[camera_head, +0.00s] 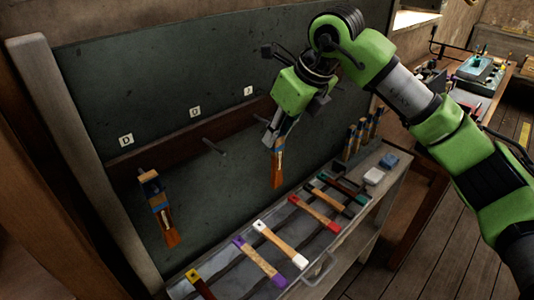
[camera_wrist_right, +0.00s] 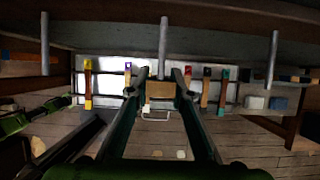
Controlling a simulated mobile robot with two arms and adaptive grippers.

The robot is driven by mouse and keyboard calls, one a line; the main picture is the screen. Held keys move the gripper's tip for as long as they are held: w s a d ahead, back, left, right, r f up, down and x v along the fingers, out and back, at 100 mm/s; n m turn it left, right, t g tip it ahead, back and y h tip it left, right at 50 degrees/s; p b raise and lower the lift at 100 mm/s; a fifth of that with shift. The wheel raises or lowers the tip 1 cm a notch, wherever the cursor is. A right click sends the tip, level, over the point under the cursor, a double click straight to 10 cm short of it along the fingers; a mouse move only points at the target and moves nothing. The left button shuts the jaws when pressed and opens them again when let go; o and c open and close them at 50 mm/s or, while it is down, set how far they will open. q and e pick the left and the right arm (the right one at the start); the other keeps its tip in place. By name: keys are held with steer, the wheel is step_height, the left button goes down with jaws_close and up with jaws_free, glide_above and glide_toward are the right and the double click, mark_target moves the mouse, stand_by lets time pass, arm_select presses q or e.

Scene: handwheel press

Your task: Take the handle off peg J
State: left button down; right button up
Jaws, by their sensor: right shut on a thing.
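The handle (camera_head: 277,168), orange-brown with a blue band, hangs down from my right gripper (camera_head: 285,122) in the head view. The gripper is shut on its upper end, below and right of the J label (camera_head: 248,91). In the wrist view the handle shows end-on as a tan block (camera_wrist_right: 162,90) between the fingers of my right gripper (camera_wrist_right: 162,82). A bare-looking peg (camera_wrist_right: 163,45) stands just above it there. I cannot tell whether handle and peg touch. In the head view the gripper hides most of the peg area.
A similar handle (camera_head: 160,208) hangs below the D label (camera_head: 126,141). The middle peg (camera_head: 214,147) is empty. Several coloured handles lie on the tray (camera_head: 318,270) below the board. More handles stand upright (camera_head: 360,136) at the right, near white and blue blocks (camera_head: 388,160).

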steer(key=shift+s+d+b, duration=1.05)
steer(key=shift+s+d, duration=0.35)
